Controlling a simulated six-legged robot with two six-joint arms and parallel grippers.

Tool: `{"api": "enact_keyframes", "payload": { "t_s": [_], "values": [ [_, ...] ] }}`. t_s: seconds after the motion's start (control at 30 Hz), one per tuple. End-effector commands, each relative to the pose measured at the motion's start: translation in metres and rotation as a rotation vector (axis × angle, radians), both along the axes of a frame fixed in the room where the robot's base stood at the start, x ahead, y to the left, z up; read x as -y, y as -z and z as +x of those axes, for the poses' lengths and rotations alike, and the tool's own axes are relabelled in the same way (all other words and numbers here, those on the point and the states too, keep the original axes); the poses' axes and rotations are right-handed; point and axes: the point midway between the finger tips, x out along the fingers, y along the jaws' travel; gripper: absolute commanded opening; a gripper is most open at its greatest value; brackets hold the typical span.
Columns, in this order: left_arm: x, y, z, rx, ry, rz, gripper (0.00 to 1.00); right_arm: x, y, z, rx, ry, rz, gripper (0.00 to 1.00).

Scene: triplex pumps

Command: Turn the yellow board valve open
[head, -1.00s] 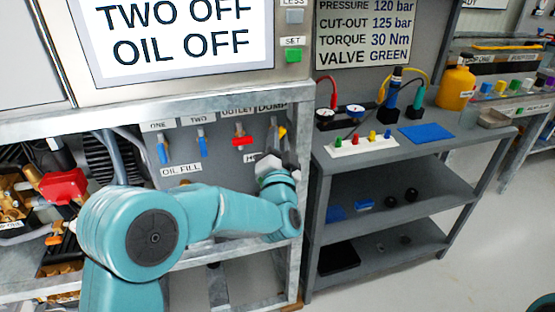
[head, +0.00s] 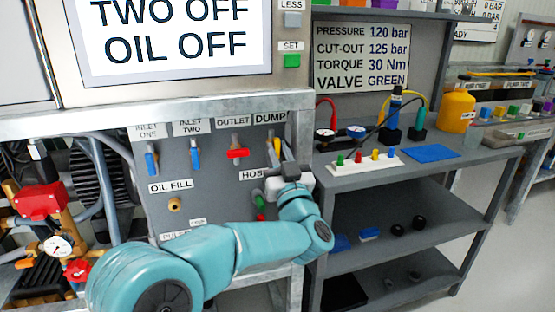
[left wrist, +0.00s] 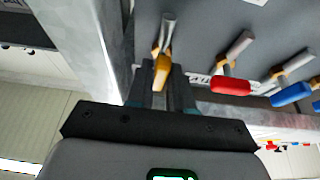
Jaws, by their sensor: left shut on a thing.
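The yellow board valve (head: 277,146) is the handle under the DUMP label on the grey panel, at the right end of the row of valves. In the left wrist view its yellow lever (left wrist: 161,74) lies between the two fingers, below a metal stem. My left gripper (head: 281,160) reaches up to it from below and is shut on the lever; its body hides the lever's lower end in the head view. My right gripper is out of view.
Next to it on the panel are the red OUTLET handle (head: 237,153) and two blue inlet handles, (head: 196,159) and (head: 152,162). A grey shelf bench (head: 340,190) stands close on the right. A screen (head: 175,35) is above.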

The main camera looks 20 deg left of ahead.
Motion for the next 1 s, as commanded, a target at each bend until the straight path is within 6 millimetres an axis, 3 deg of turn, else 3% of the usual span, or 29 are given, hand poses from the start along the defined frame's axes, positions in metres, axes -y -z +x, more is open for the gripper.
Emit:
{"api": "enact_keyframes", "payload": {
  "t_s": [0.57, 0.6, 0.67, 1.0],
  "values": [
    [0.0008, -0.0001, 0.0003, 0.016, 0.001, -0.025, 0.0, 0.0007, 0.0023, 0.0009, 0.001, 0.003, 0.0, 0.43],
    [0.0008, -0.0001, 0.0003, 0.016, 0.001, -0.025, 0.27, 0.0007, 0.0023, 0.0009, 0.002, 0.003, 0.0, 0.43],
    [0.0008, -0.0001, 0.0003, 0.017, 0.001, -0.025, 0.41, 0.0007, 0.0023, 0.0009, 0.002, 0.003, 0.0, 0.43],
    [0.003, 0.0011, -0.0028, 0.017, 0.001, -0.025, 0.41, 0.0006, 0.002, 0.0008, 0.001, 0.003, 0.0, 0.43]
  ]
}}
